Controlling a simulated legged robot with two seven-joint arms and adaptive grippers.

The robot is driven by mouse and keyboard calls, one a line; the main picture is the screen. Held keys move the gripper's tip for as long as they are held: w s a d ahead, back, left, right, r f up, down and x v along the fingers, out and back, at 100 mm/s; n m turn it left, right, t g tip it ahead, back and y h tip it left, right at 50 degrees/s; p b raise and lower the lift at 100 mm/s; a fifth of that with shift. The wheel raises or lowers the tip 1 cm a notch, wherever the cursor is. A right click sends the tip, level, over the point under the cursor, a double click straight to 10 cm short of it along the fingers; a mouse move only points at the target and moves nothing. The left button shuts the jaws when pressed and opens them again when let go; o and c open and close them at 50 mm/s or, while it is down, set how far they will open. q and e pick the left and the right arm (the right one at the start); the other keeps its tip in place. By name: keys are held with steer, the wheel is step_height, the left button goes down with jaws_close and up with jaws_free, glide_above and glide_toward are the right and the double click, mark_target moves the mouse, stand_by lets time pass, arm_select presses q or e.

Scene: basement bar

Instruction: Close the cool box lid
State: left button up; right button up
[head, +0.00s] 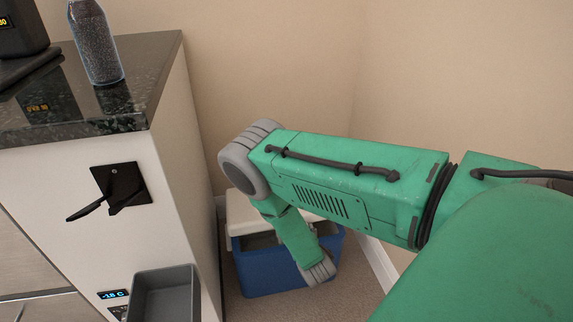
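The blue cool box (268,277) stands on the floor in the corner, beyond my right arm. Its white lid (240,212) is raised at the back, and the grey inside (262,240) shows in front of it. My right arm comes in from the right, bends at a grey joint and reaches down across the box, hiding much of the lid and opening. The arm's visible end is a grey joint in front of the box's right part. No fingers of the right gripper show, and my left gripper is out of the picture.
A white counter with a dark stone top (135,85) stands at the left, close to the box. A bottle (95,45) is on it. A black handle plate (122,185) and a grey tray (165,295) are at its side. Walls close in behind and right.

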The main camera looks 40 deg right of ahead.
step_height(320, 180, down, 10)
steer(key=t+h+b, duration=0.2)
steer(key=t+b, duration=0.1)
steer(key=shift+s+a+r, duration=0.15)
steer(key=shift+s+a, duration=0.1)
steer(key=shift+s, duration=0.2)
steer(key=o, duration=1.7)
steer(key=v, duration=0.8)
steer(key=f+v, duration=0.1)
steer(key=v, duration=0.3)
